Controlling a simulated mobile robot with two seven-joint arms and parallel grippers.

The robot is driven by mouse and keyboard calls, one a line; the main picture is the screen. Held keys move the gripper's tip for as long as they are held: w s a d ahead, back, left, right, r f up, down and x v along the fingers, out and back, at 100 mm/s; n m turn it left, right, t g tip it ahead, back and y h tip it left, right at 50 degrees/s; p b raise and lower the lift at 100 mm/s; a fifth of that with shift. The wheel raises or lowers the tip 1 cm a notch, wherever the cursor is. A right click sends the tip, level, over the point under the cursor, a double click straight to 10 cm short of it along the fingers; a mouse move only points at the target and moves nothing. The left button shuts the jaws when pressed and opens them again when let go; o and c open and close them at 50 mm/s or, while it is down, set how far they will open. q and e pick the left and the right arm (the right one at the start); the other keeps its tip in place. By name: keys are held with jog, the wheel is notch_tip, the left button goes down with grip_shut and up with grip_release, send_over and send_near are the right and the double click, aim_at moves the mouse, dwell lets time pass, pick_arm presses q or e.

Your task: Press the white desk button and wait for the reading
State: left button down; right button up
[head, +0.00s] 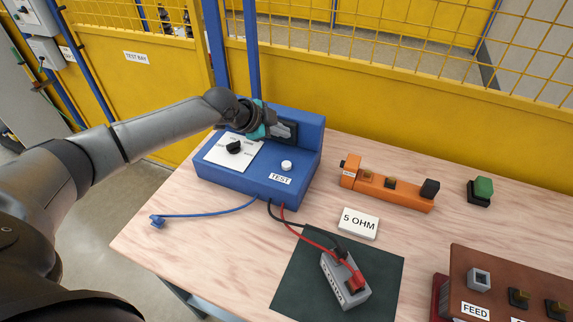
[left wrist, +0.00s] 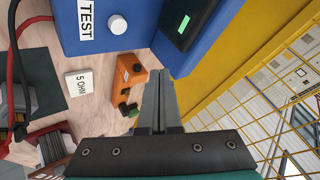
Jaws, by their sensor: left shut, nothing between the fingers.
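The white button (head: 287,165) sits on the sloped top of the blue test box (head: 240,182), just above the TEST label (head: 280,178). It also shows in the left wrist view (left wrist: 117,25), standing proud with nothing touching it. My left gripper (head: 288,132) is shut and empty. It hovers above the box, behind the button, and partly hides the dark display in the head view. In the left wrist view its closed fingers (left wrist: 160,78) are apart from the button, and the display (left wrist: 184,25) has a small green lit patch. No readable number shows. My right gripper is out of view.
A black knob (head: 234,147) is on the box's white panel. Red and black leads run to a grey part (head: 345,280) on a dark mat (head: 290,284). An orange block (head: 385,190), green button (head: 483,187), 5 OHM card (head: 358,223) and brown FEED box (head: 462,262) stand to the right.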

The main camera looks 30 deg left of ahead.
pick_arm(q)
jog(key=b, duration=0.7)
send_over(283, 166)
notch_tip(283, 166, down, 7)
jog(key=shift+a, duration=0.1)
jog(key=shift+f, duration=0.65)
jog(key=shift+f, duration=0.1)
dwell(1.0)
jog(key=shift+f, duration=0.3)
jog(key=shift+f+b, duration=0.4)
jog(key=shift+f, duration=0.15)
dwell(0.5)
dwell(0.4)
jog(key=shift+r+p, duration=0.95)
